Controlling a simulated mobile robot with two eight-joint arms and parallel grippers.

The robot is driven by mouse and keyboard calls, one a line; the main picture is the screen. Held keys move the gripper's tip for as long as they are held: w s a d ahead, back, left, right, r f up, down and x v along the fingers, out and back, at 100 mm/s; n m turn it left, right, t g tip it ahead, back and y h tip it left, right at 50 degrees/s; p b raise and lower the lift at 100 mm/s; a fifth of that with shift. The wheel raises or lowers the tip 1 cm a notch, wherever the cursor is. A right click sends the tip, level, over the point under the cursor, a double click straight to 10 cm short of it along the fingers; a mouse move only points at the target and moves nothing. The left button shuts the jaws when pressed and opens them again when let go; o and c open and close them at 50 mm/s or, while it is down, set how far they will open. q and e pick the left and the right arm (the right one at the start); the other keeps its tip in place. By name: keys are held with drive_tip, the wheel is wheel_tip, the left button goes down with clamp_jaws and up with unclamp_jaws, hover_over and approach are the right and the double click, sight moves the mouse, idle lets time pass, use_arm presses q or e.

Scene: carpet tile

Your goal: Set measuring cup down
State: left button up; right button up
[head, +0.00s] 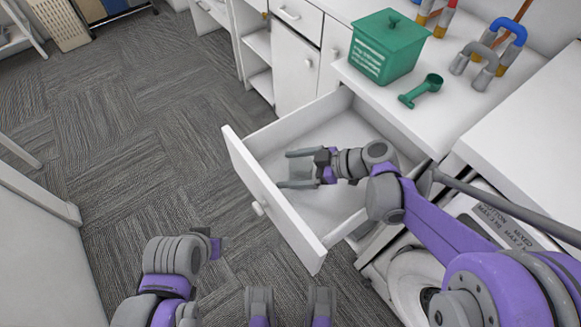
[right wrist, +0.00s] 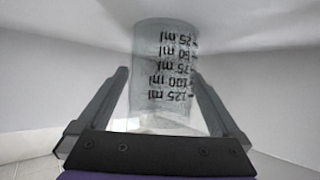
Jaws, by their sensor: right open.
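A clear measuring cup (right wrist: 163,70) with dark millilitre marks shows in the right wrist view, between and beyond the two fingers of my right gripper (right wrist: 164,105). The marks read upside down. The fingers stand apart, with a gap on each side of the cup. In the head view my right gripper (head: 298,169) is open inside the pulled-out white drawer (head: 325,212), over its floor. The clear cup is hard to make out there.
A green box (head: 383,51) with a lid and a green scoop (head: 421,91) are on the white counter (head: 384,99) above the drawer. Padlock-like objects (head: 475,61) stand farther right. Grey carpet (head: 130,130) left of the drawer is clear.

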drive_tip(key=p+v, duration=0.1)
drive_tip(key=v, duration=0.6)
drive_tip(key=shift+d, duration=0.15)
idle(1.0)
